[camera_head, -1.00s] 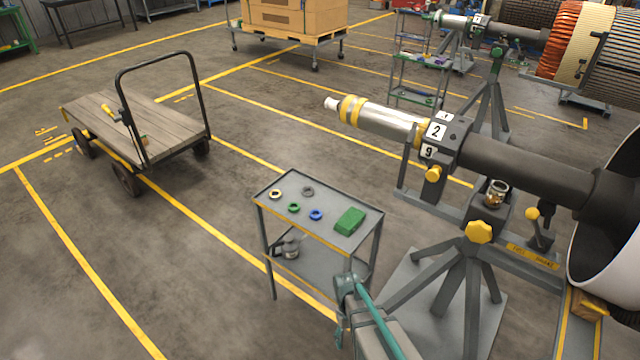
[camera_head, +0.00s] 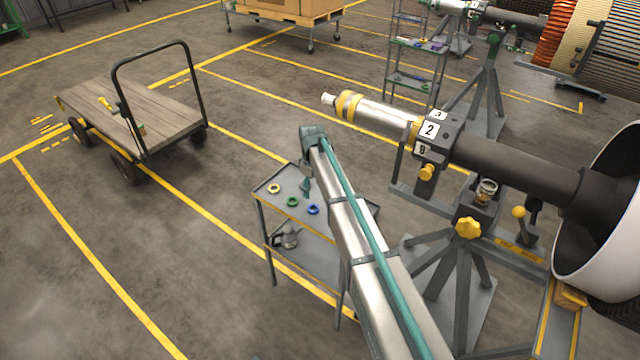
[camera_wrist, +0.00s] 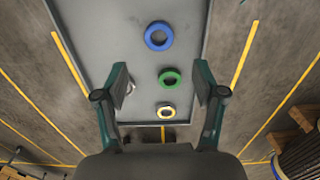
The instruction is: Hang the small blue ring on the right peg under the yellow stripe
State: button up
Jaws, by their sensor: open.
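The small blue ring (camera_head: 309,211) lies flat on the top shelf of a grey cart (camera_head: 262,193). In the wrist view the blue ring (camera_wrist: 148,37) is ahead of my gripper (camera_wrist: 160,78), between the finger lines sideways. My gripper is open and empty, pointing down over the cart; in the head view my arm partly hides it (camera_head: 306,186). A green ring (camera_wrist: 162,79) shows between the fingers, and a yellow-and-white ring (camera_wrist: 159,112) nearer the palm. The rotor shaft (camera_head: 385,118) has yellow bands (camera_head: 347,106) near its tip. I cannot make out the right peg.
The rotor stand (camera_head: 465,270), with a yellow knob (camera_head: 468,228) and a yellow label strip, stands right of the cart. A wooden trolley (camera_head: 150,105) is at left. Floor left of the cart is clear.

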aim_at(313, 210)
jog(key=shift+w+f+b, duration=0.15)
jog(key=shift+f+b, duration=2)
jog(key=shift+f, duration=2.85)
jog(key=shift+c, duration=0.4)
jog(key=shift+r, duration=0.1)
jog(key=c, duration=0.9)
